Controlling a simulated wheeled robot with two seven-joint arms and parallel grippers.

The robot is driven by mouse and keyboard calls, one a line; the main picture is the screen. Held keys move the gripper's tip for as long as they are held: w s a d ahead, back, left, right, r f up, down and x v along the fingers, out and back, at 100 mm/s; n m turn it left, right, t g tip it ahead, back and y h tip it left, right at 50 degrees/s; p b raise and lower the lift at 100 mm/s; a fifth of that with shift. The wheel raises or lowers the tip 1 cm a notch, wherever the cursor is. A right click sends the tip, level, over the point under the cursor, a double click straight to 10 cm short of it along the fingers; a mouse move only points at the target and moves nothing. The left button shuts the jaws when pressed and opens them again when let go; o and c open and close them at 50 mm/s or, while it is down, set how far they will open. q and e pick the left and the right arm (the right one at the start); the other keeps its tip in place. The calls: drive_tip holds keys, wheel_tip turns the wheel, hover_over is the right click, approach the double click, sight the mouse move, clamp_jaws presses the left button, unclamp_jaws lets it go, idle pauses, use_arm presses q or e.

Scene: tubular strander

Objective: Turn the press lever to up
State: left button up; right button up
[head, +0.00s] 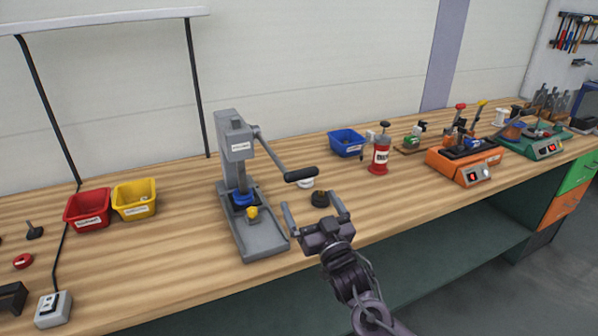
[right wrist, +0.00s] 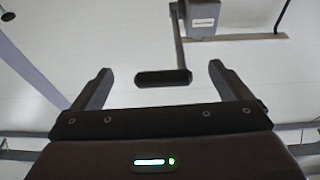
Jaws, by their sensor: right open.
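The grey arbor press (head: 240,180) stands upright on the wooden bench. Its press lever (head: 272,152) slants down to the right from the press head and ends in a black grip (head: 301,174). In the right wrist view the lever's black grip (right wrist: 163,77) lies crosswise, between and beyond the fingertips. The press head (right wrist: 202,15) shows above it. My right gripper (head: 312,208) is open and empty, below and a little right of the grip in the head view, apart from it. My left gripper is not in view.
A red bottle jack (head: 380,157) and blue bin (head: 346,142) stand to the right. Red (head: 88,209) and yellow (head: 135,200) bins stand left of the press.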

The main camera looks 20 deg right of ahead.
sight(305, 178)
drive_tip(key=r, duration=0.1)
drive_tip(key=r+t, duration=0.1)
drive_tip(key=r, duration=0.1)
drive_tip(key=shift+w+d+r+t+y, duration=0.2)
drive_tip(key=shift+r+t+y, duration=0.1)
drive_tip(key=shift+y, duration=0.1)
drive_tip(key=p+x, duration=0.2)
drive_tip(key=x, duration=0.4)
drive_tip(key=shift+a, duration=0.1)
drive_tip(key=shift+w+r, duration=0.15)
drive_tip(key=shift+w, duration=0.5)
drive_tip(key=c, duration=1.3)
drive_tip(key=shift+r+p, duration=0.1)
drive_tip(key=shift+p, duration=0.2)
drive_tip(key=shift+c, duration=0.5)
